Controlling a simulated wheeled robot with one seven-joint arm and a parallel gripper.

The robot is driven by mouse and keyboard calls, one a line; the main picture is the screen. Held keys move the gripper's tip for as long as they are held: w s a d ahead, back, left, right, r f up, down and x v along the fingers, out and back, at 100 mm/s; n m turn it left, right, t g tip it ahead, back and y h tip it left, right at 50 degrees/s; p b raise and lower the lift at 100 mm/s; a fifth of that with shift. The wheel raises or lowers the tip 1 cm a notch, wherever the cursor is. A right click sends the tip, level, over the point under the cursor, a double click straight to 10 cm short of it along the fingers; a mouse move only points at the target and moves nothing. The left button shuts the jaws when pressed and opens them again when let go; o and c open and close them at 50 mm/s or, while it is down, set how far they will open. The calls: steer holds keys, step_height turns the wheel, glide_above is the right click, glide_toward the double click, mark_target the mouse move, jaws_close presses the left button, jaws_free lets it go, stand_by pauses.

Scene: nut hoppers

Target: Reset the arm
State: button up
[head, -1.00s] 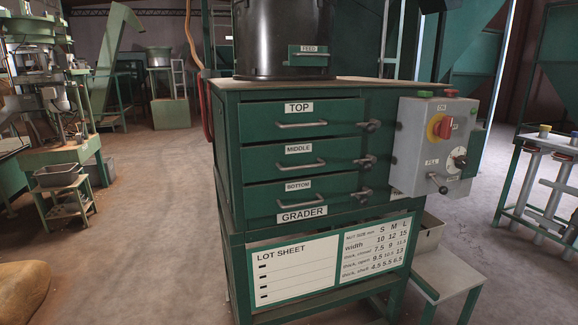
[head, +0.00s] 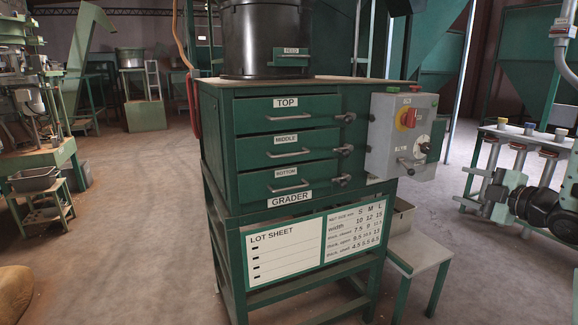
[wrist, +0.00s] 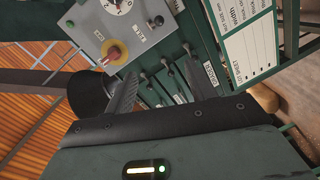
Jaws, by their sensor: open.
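My gripper (wrist: 160,85) shows in the wrist view, with its two dark fingers spread apart and nothing between them. In the head view part of my arm shows at the right edge, in front of the right-hand stand and apart from the green cabinet (head: 222,160). The cabinet has three shut drawers, labelled top (head: 287,115), middle (head: 288,147) and bottom (head: 288,180). In the wrist view the cabinet appears tilted beyond the fingers, with the lot sheet (wrist: 250,50) at the right.
A grey control box (head: 380,135) with a red knob (head: 409,118) sits on the cabinet's right side. A black drum (head: 262,38) stands on top. A low stand (head: 420,252) is at lower right. A bin (head: 35,180) is on a rack at left. Floor (head: 130,230) is clear left of the cabinet.

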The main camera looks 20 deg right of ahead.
steer(key=w+a+f+m+g, duration=0.25)
steer(key=w+a, duration=0.25)
steer(key=a, duration=0.5)
steer(key=w+a+f+m+g, duration=0.1)
steer(key=w+a+m+g, duration=0.3)
steer(key=a, duration=0.6)
steer(key=s+a+f+g, duration=0.2)
steer(key=s+a, duration=0.1)
steer(key=a, duration=0.8)
steer(key=s+a+g, duration=0.3)
steer(key=s+a, duration=0.2)
steer(key=s, duration=0.4)
steer(key=s+a+f+g, duration=0.1)
steer(key=s+a+g, duration=0.1)
steer(key=s+a, duration=0.5)
steer(key=s+a+g, duration=0.3)
steer(key=s+a, duration=0.1)
steer(key=s, duration=0.6)
step_height(320, 180, up, 13)
steer(key=p, duration=1.3)
steer(key=shift+w+r+p, duration=0.2)
steer(key=shift+w+p, duration=0.1)
steer(key=shift+m, duration=0.25)
